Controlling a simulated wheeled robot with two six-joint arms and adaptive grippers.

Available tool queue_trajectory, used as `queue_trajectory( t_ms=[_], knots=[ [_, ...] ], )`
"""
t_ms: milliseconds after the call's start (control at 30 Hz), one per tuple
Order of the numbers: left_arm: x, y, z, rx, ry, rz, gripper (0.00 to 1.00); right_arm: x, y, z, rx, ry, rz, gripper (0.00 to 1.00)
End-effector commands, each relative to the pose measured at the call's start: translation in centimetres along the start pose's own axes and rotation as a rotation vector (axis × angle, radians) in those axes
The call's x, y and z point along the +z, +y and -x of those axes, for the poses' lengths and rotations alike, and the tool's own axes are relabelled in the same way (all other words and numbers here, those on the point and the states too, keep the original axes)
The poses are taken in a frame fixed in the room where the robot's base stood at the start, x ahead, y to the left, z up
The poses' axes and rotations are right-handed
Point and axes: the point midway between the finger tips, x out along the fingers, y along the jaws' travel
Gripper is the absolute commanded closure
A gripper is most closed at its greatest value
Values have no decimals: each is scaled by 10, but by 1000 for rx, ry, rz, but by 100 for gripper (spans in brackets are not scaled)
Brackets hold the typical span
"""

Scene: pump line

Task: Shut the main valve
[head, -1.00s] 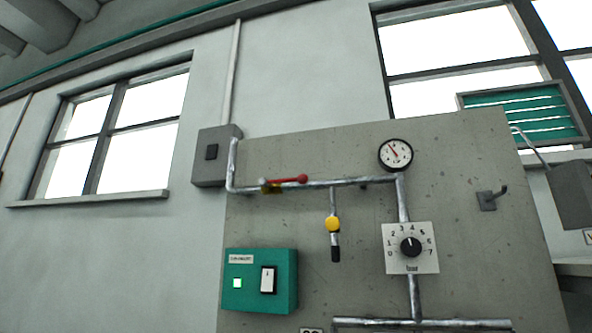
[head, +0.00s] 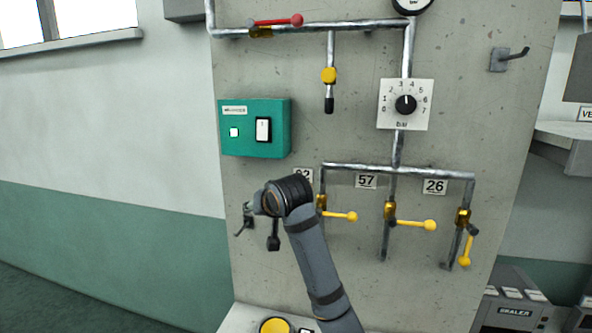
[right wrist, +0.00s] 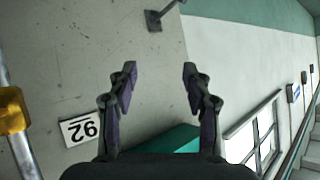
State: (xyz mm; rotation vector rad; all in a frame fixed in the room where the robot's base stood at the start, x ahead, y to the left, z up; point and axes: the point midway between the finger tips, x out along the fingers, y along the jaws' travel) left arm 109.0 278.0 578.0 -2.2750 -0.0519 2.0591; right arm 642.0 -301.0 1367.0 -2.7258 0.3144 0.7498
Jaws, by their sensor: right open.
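The main valve appears to be the brass body (head: 261,32) with a red-tipped lever (head: 287,20) on the upper horizontal pipe. The lever lies roughly along the pipe, tilted slightly up to the right. My left gripper is not in view.
The green box (head: 254,140), dial (head: 405,104) and yellow-capped stub (head: 329,76) lie around the pipe. Three yellow-lever valves (head: 338,215) (head: 412,224) (head: 467,247) are lower right. A hook (head: 508,58) sticks out at upper right.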

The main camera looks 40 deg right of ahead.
Motion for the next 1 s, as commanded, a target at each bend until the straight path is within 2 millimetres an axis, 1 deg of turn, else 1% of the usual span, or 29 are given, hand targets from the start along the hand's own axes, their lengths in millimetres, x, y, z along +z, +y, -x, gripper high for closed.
queue_trajectory(
  t_ms=[33, 67, 100, 167, 200, 267, 300, 333, 400, 500, 600, 667, 767, 867, 1000],
  knots=[
    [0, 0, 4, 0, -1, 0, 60, -63, -9, 37, -23, 86, -56, 50],
    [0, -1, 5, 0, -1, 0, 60, -92, -12, 57, -36, 124, -92, 50],
    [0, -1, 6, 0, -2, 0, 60, -126, -15, 85, -55, 172, -138, 50],
    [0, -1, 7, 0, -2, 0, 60, -171, -17, 129, -86, 239, -203, 50],
    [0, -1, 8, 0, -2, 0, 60, -199, -17, 160, -108, 282, -246, 50],
    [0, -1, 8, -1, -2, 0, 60, -234, -14, 206, -143, 342, -311, 50],
    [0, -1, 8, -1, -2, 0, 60, -254, -12, 235, -168, 376, -350, 50],
    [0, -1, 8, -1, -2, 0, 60, -265, -10, 254, -184, 397, -376, 50],
    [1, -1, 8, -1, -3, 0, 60, -286, -4, 292, -217, 437, -427, 50],
    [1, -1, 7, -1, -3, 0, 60, -302, 1, 328, -253, 472, -473, 50],
    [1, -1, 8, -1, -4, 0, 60, -308, 3, 343, -268, 486, -492, 50],
    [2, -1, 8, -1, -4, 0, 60, -308, 4, 344, -269, 487, -494, 50],
    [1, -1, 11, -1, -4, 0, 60, -311, 3, 342, -268, 487, -494, 50],
    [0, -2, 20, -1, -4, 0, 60, -319, 1, 332, -266, 484, -493, 50],
    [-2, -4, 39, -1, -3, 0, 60, -336, -3, 307, -264, 483, -493, 50]
  ],
)
